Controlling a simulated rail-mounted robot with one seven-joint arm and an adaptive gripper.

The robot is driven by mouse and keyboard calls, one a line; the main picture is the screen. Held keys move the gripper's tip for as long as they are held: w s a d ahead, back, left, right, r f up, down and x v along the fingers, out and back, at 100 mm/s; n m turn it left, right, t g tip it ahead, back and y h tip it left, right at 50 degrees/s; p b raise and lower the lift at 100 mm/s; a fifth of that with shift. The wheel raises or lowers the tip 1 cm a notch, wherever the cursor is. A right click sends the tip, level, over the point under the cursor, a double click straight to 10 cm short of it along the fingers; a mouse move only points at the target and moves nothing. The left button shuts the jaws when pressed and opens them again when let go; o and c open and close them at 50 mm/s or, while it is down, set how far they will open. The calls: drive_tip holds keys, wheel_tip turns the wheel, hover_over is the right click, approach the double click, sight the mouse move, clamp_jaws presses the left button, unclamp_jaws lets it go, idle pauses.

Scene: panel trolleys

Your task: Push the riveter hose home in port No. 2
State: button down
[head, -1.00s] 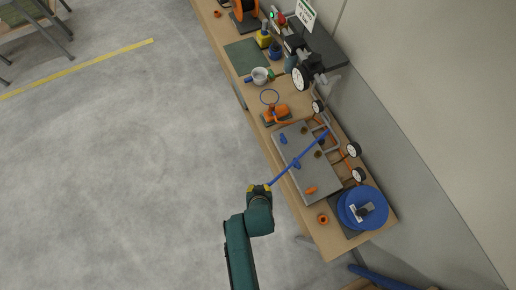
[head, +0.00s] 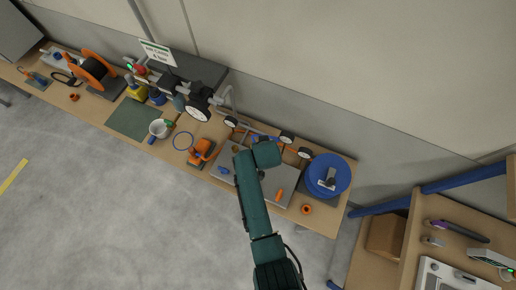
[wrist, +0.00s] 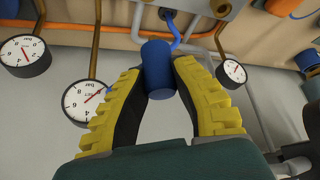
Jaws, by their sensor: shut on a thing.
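In the wrist view, my gripper (wrist: 160,82) is shut on a blue cylindrical hose end (wrist: 157,58), held between its yellow ribbed fingers. I cannot tell whether the hose end touches a port, and no port number is legible.
Dial gauges stand close by in the wrist view, one at left (wrist: 25,54), one beside the left finger (wrist: 82,100), one at right (wrist: 232,71). A blue reel (head: 329,174) and an orange ring (head: 306,209) lie right of the panel. An orange tool (head: 201,152) lies left.

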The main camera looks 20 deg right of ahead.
drive_tip(key=shift+r, duration=0.1)
wheel_tip(320, 180, down, 8)
drive_tip(key=b, duration=0.6)
drive_tip(key=shift+b, duration=0.35)
drive_tip(key=shift+f+b, duration=1.1)
drive_tip(key=shift+f, duration=0.1)
idle(0.5)
drive_tip(key=c, duration=0.9)
unclamp_jaws()
drive_tip(key=shift+r, duration=0.1)
drive_tip(key=p+v, duration=0.2)
drive_tip(key=shift+p, duration=0.4)
drive_tip(key=p+v, duration=0.6)
drive_tip(key=p, duration=0.1)
